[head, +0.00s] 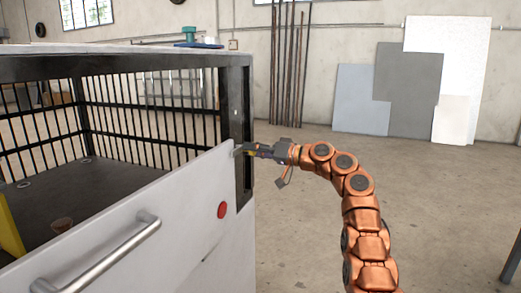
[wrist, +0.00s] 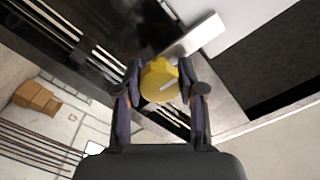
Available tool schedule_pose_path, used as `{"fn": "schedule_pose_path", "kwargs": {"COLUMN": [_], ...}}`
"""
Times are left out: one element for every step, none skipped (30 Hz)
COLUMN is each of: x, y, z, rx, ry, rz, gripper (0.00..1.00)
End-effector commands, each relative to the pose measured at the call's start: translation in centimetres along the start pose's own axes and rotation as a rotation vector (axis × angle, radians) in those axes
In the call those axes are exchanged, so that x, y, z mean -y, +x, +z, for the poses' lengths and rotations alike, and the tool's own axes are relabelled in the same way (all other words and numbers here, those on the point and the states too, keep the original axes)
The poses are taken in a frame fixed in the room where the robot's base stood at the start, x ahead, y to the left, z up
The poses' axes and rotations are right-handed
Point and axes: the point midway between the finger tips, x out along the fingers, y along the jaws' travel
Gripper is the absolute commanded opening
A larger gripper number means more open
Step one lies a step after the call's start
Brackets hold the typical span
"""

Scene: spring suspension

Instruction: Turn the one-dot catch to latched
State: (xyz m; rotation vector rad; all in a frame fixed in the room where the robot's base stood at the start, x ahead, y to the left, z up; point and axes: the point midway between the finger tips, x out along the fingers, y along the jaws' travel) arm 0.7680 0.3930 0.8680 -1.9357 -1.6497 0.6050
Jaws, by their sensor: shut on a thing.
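My gripper (head: 247,151) is at the upper right corner of the white front panel (head: 150,225), beside the black corner post. In the wrist view my gripper (wrist: 162,82) has its two dark fingers on either side of a yellow rounded knob (wrist: 157,84), closed on it. The knob has a small pale mark on its face. A pale flat bar (wrist: 196,37) lies just beyond the knob. I see no dots on the knob, so I cannot tell which catch it is or whether it is latched. In the head view the knob is mostly hidden by my gripper.
The panel carries a metal bar handle (head: 100,255) and a red round button-like part (head: 222,210). Behind it is a black barred enclosure (head: 150,61) with a dark floor. Grey and white boards (head: 408,90) lean on the far wall.

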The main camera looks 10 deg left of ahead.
Motion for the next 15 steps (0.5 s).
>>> {"fn": "schedule_pose_path", "kwargs": {"x": [0.34,0.38,0.45,0.49,0.53,0.58,0.60,0.63,0.66,0.66,0.69,0.70,0.72,0.73,0.73], "y": [0.40,0.50,0.62,0.70,0.77,0.86,0.91,0.96,1.01,1.04,1.07,1.09,1.10,1.11,1.12], "z": [0.08,0.13,0.17,0.20,0.24,0.27,0.29,0.31,0.33,0.34,0.34,0.34,0.34,0.34,0.33], "rx": [0.002,0.003,0.004,0.004,0.004,0.005,0.005,0.005,0.005,0.006,0.005,0.005,0.005,0.005,0.005], "ry": [-0.010,-0.015,-0.021,-0.024,-0.027,-0.031,-0.034,-0.036,-0.039,-0.040,-0.041,-0.042,-0.043,-0.044,-0.044], "rz": [-0.006,-0.007,-0.008,-0.009,-0.010,-0.011,-0.011,-0.012,-0.012,-0.012,-0.013,-0.013,-0.013,-0.013,-0.013], "gripper": [0.00,0.00,0.00,0.00,0.00,0.00,0.00,0.00,0.00,0.00,0.00,0.00,0.00,0.00,0.00]}}
